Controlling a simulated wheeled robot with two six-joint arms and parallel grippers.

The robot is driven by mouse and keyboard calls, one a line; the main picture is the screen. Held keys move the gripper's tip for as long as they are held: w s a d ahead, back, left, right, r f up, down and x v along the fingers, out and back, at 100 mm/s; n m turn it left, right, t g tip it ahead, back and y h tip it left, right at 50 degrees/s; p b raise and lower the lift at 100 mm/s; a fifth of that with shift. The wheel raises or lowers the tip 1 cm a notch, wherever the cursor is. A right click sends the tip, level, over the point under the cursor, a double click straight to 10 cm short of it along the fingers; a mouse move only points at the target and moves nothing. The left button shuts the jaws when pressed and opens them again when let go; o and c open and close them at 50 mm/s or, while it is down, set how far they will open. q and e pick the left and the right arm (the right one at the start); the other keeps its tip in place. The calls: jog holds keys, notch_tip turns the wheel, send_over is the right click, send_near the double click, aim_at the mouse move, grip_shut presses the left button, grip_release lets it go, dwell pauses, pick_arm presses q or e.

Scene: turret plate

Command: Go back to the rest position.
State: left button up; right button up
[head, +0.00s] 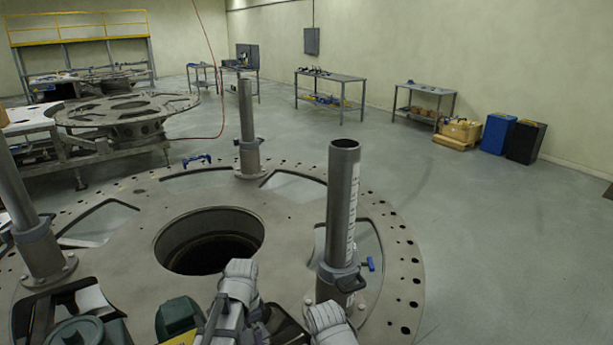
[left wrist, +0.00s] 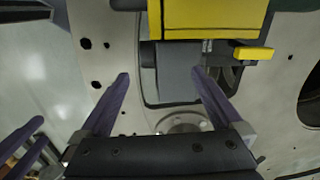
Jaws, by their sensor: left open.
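My left gripper (left wrist: 165,85) shows in the left wrist view with its two purple fingers spread and nothing between them. Beyond the fingers are a dark grey body with a yellow block (left wrist: 208,18) above it and a yellow lever (left wrist: 253,53). Two more purple finger-like bars show at the lower left edge of that view; I cannot tell how far apart they are or what they hold. In the head view neither gripper's fingertips can be made out. My pale arm links are at the bottom, over the turret plate (head: 130,205).
The plate has a round central hole (head: 208,240). Upright grey posts stand on it: a tall one at right (head: 342,200), one at the back (head: 248,125) and one at left (head: 30,225). A blue clamp (head: 196,159) lies near the back edge. Open floor (head: 500,230) lies right.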

pick_arm(q)
jog(key=shift+s+d, duration=0.35)
jog(key=shift+s, duration=0.05)
jog(key=s+d+n+y, duration=0.1)
jog(key=s+d+n, duration=0.6)
jog(key=s, duration=0.5)
notch_tip(320, 180, down, 9)
jog(key=d+b, duration=0.1)
jog(key=b, duration=0.8)
jog(key=shift+d, duration=0.1)
